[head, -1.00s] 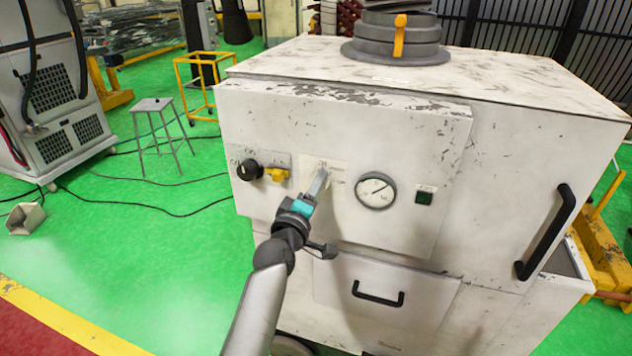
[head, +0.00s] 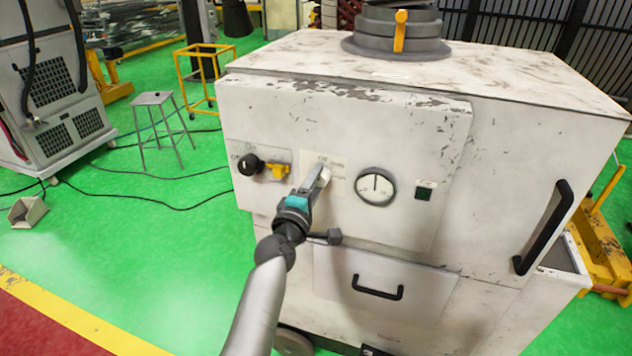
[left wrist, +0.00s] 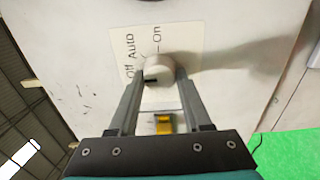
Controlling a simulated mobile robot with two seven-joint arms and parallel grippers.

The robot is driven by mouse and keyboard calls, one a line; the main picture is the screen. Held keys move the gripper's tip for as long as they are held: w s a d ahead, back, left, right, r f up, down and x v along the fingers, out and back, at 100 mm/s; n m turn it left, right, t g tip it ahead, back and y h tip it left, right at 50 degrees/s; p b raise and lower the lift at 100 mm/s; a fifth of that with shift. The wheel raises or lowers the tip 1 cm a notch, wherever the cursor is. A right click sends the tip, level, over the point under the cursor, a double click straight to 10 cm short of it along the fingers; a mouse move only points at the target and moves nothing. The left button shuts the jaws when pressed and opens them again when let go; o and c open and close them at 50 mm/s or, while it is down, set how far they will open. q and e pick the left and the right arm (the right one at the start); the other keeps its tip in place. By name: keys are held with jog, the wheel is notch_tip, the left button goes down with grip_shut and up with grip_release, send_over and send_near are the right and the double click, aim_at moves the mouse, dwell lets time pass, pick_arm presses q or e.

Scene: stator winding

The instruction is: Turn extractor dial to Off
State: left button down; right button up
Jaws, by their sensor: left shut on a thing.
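The extractor dial (head: 327,177) is a pale round knob on the front panel of the worn white extractor cabinet (head: 420,150). In the left wrist view the dial (left wrist: 158,66) sits on a label plate (left wrist: 125,48) marked Off, Auto and On. A black mark shows low on its left side; which label it points at is hard to tell. My left gripper (head: 319,182) is shut on the dial, with one finger on each side, also in the left wrist view (left wrist: 159,76). My right gripper is not in view.
Left of the dial are a black rotary switch (head: 249,165) and a yellow part (head: 277,171). To its right are a round gauge (head: 376,187) and a green button (head: 424,194). A drawer handle (head: 378,290) is below.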

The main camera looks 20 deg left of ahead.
pick_arm(q)
jog(key=shift+c, duration=1.7)
grip_release()
jog(key=s, duration=1.5)
jog(key=shift+a+b, duration=0.25)
jog(key=shift+b, duration=0.1)
